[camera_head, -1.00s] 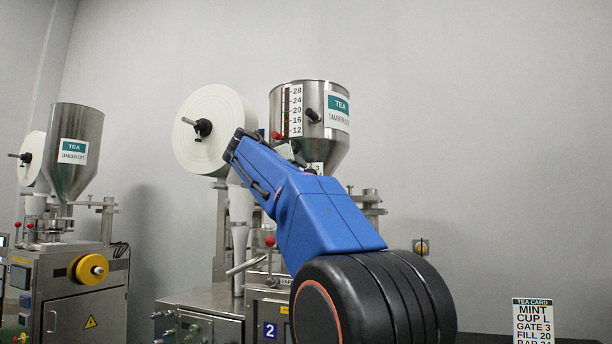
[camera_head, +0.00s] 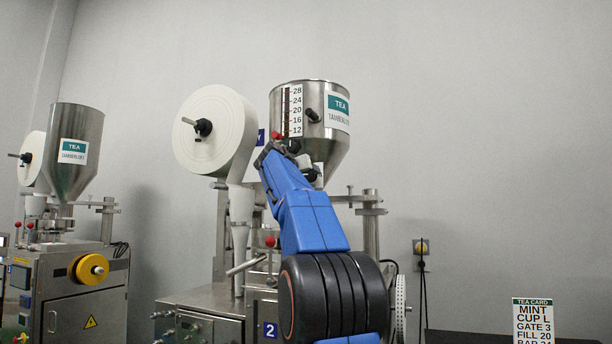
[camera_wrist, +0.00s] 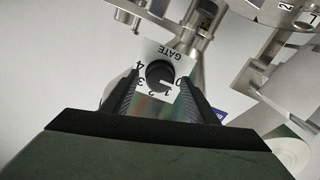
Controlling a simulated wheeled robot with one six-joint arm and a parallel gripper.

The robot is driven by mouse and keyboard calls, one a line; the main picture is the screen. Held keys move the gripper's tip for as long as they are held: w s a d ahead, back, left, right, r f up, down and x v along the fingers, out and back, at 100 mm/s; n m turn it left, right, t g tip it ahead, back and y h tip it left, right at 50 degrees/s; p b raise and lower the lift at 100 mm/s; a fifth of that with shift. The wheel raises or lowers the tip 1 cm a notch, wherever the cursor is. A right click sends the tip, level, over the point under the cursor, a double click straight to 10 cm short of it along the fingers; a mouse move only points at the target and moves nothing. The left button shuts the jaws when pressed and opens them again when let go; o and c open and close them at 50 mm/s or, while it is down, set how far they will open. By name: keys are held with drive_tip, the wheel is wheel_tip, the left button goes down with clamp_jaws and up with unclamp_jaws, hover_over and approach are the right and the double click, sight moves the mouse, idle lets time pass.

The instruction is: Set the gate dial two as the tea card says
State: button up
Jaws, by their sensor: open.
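The gate dial (camera_wrist: 158,72) is a black round knob on a white plate marked GATE, upside down in the wrist view, with numbers 0 to 4 around it. A pale pointer mark on the knob seems to lie near 0 and 1; I cannot tell exactly. My gripper (camera_wrist: 158,88) is open, its two dark fingers on either side of the dial; contact cannot be told. In the head view my blue arm partly hides the machine marked 2 (camera_head: 269,331) below its hopper.
A steel hopper (camera_head: 335,105) with a 12 to 28 scale stands above my arm. A white paper roll (camera_head: 228,130) is to its left. Another packer (camera_head: 75,270) stands at the far left.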

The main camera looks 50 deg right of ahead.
drive_tip(key=c, duration=1.1)
drive_tip(key=shift+o, duration=0.2)
drive_tip(key=shift+m, duration=0.3)
drive_tip(key=m, duration=0.3)
drive_tip(key=shift+m, duration=2.5)
drive_tip(key=shift+d, duration=0.1)
